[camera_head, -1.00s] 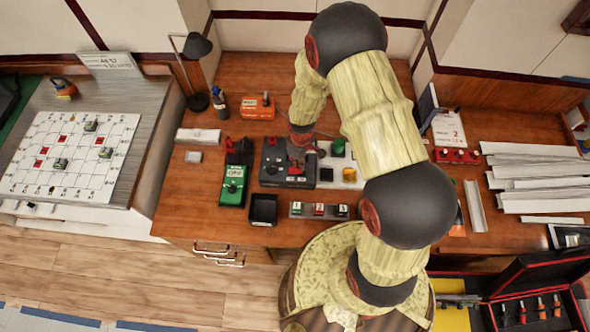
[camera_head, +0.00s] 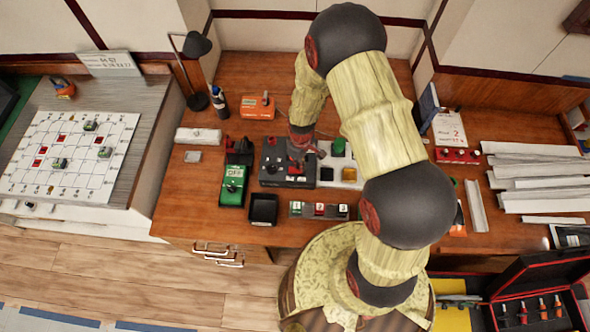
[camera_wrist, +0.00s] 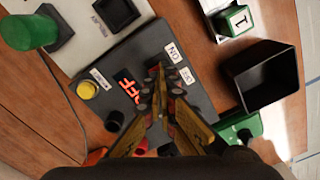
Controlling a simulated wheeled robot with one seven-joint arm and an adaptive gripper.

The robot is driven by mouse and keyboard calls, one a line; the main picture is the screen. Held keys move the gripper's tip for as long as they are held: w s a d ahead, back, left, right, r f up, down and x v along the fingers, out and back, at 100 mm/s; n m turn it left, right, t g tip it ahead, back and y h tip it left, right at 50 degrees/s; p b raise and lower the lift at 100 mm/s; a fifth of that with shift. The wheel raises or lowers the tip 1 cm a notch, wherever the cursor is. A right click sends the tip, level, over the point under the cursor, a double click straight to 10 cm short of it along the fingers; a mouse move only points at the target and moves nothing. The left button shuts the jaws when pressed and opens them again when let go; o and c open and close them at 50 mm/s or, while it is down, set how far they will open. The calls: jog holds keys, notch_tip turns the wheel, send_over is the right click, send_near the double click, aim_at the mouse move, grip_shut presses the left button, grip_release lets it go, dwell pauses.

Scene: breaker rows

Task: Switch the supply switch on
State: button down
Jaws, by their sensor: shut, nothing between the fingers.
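A dark control panel (camera_head: 270,168) lies on the wooden desk, under my gripper in the head view. In the wrist view the panel (camera_wrist: 133,58) has a lit red OFF readout (camera_wrist: 130,88), an ON label (camera_wrist: 172,52) and an OFF label (camera_wrist: 188,77). My gripper (camera_wrist: 159,90) is shut and empty, with its fingertips over the panel beside these labels. The fingers cover the spot where a switch lever would show, so I cannot tell its position or whether I touch it.
A yellow button (camera_wrist: 86,90) and a black knob (camera_wrist: 115,121) sit on the same panel. A green box (camera_head: 235,185) stands left of it. A black open tray (camera_head: 263,209) and a strip of numbered blocks (camera_head: 319,210) lie in front. A green cylinder (camera_wrist: 30,32) stands nearby.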

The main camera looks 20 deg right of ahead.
jog(key=shift+f+b, duration=0.65)
jog(key=shift+f, duration=0.2)
dwell(0.4)
jog(key=shift+r, duration=0.15)
jog(key=shift+r+p, duration=2.3)
jog(key=shift+r, duration=1.1)
jog(key=shift+s, duration=0.1)
